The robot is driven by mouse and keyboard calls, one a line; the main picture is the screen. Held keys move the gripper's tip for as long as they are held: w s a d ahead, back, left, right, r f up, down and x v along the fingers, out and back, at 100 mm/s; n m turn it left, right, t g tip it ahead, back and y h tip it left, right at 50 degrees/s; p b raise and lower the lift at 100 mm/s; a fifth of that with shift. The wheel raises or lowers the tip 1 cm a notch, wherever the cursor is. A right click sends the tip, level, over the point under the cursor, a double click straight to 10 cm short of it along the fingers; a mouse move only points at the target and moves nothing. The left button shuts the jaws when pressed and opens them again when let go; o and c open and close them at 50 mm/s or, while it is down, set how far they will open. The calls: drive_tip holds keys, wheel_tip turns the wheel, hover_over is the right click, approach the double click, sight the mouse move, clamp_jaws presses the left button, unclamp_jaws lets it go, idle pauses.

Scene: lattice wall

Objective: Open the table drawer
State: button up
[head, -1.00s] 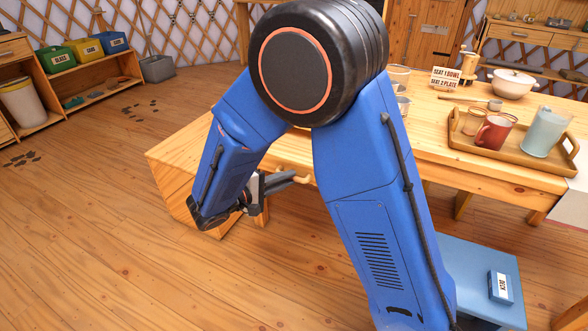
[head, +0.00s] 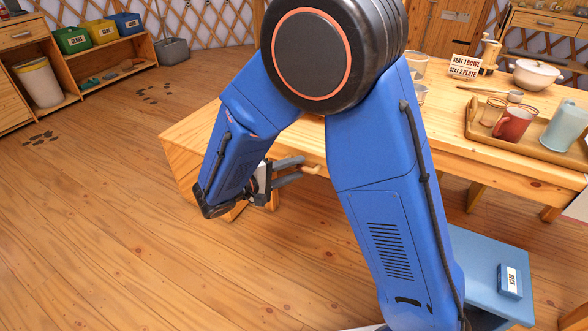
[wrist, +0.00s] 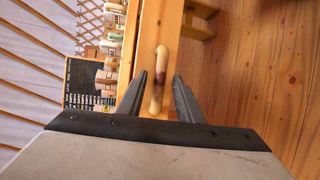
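The wooden table (head: 440,130) stands in front of me, its front edge partly hidden by my blue arm. The drawer's pale, curved handle (head: 312,170) sticks out below the tabletop, and most of the drawer front is hidden by my arm in the head view. In the wrist view the handle (wrist: 158,80) lies between my two dark fingers, with a gap visible on each side. My gripper (head: 298,170) is open at the handle, and its spread fingers also show in the wrist view (wrist: 160,88). The drawer looks shut.
A tray (head: 520,144) with a red mug (head: 514,123) and a blue pitcher (head: 564,124) stands on the table. A blue stool or box (head: 488,268) is at lower right.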

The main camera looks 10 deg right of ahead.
drive_tip(key=v, duration=1.7)
drive_tip(key=shift+s, duration=0.15)
drive_tip(key=shift+a+r, duration=0.1)
drive_tip(key=s+d+r+m+g+y, duration=0.15)
drive_tip(key=d+g, duration=0.25)
drive_tip(key=d, duration=0.8)
drive_tip(key=s+d+r+m+g+y, duration=0.1)
drive_tip(key=d+r+m+g+y, duration=0.15)
drive_tip(key=d, duration=0.85)
drive_tip(key=s+d+r+m+t+y, duration=0.2)
drive_tip(key=s+d+m+t+y, duration=0.1)
drive_tip(key=s+d+y, duration=0.6)
drive_tip(key=shift+s+d+r+y, duration=0.35)
drive_tip(key=shift+s+d, duration=1.15)
drive_tip(key=shift+s, duration=1.45)
